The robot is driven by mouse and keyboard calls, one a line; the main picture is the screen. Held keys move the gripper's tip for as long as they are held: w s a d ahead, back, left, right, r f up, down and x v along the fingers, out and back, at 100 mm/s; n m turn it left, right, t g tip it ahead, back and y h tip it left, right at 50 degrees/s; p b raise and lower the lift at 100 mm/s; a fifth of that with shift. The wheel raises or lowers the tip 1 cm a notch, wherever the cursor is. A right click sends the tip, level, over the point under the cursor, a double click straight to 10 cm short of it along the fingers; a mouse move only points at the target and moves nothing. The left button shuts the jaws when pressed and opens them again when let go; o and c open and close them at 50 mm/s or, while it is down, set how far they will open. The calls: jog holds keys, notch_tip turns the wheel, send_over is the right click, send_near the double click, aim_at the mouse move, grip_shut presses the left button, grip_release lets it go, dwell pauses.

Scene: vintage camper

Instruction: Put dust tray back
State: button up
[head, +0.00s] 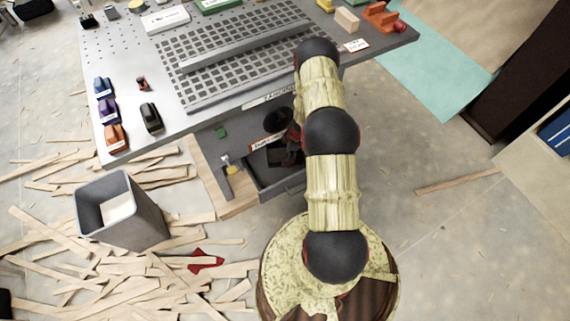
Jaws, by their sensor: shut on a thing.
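A grey, shallow open tray (268,190), which looks like the dust tray, sits under the front edge of the grey workbench (130,60), tilted in the picture. Its right part is hidden behind my arm. My gripper (291,155) is dark with red parts, at the tray's right side, low under the bench edge. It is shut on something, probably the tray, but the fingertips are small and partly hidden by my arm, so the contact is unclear.
A grey bin (137,222) stands left among scattered wood strips (120,270). A red piece (206,260) lies on the strips. A dark round object (278,119) is under the bench. Small coloured tools (108,110) line the bench's left side. Floor at right is mostly clear.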

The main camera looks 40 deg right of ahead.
notch_tip(320, 180, down, 10)
jog(key=b, duration=0.3)
jog(key=shift+w+r+b, duration=0.1)
jog(key=shift+r+b, duration=0.1)
jog(key=shift+b, duration=0.1)
jog(key=shift+f, duration=0.15)
jog(key=o, duration=1.2)
jog(key=p+v, duration=0.4)
jog(key=v, duration=0.7)
jog(key=shift+p, duration=0.3)
jog(key=shift+d+r, duration=0.1)
jog(key=shift+r, duration=0.5)
jog(key=shift+s, duration=0.2)
